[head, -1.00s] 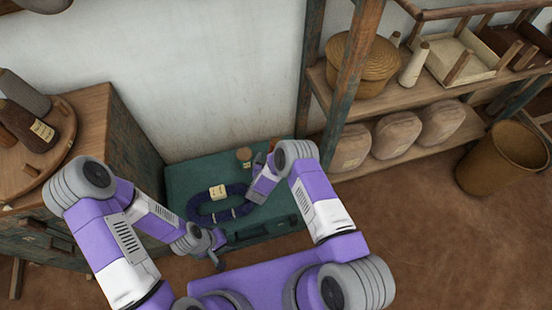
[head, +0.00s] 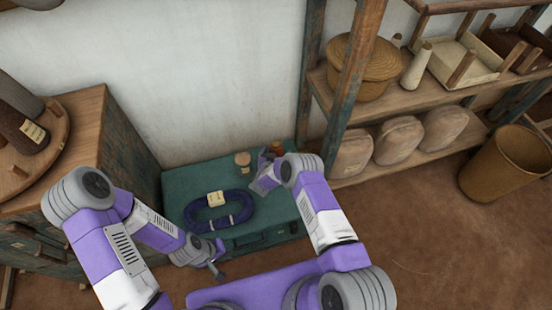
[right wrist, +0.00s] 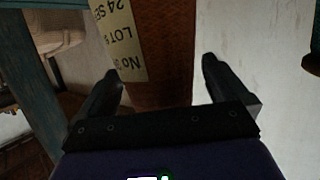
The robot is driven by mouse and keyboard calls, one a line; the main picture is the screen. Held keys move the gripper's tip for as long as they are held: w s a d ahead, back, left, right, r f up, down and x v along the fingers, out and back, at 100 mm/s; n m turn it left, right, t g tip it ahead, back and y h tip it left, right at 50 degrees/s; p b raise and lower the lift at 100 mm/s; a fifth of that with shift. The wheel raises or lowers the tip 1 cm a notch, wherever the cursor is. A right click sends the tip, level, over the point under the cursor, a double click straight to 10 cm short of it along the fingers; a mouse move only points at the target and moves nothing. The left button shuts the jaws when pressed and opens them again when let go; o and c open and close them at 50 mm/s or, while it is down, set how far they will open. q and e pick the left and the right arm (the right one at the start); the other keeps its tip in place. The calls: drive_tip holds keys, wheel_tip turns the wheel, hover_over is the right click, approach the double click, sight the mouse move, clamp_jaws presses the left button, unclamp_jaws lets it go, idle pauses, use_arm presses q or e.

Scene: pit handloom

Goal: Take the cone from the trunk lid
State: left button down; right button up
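The green trunk (head: 180,182) stands against the wall, its lid facing up. A reddish-brown cone (head: 277,147) shows at the lid's back right, partly hidden by my right gripper (head: 266,168). In the right wrist view the cone (right wrist: 160,55), with a cream printed label, stands between the two fingers of my right gripper (right wrist: 160,88). The fingers are open, with a narrow gap visible beside the cone. My left gripper (head: 218,259) hangs at the trunk's front left, open and empty.
A dark blue coil (head: 204,219) with a cream tag lies on the lid. A small tan spool (head: 243,159) stands left of the cone. A wooden cabinet (head: 120,135) is at the left. A shelf rack (head: 340,95) and a basket (head: 505,165) are at the right.

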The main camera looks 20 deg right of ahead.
drive_tip(key=c, duration=1.1)
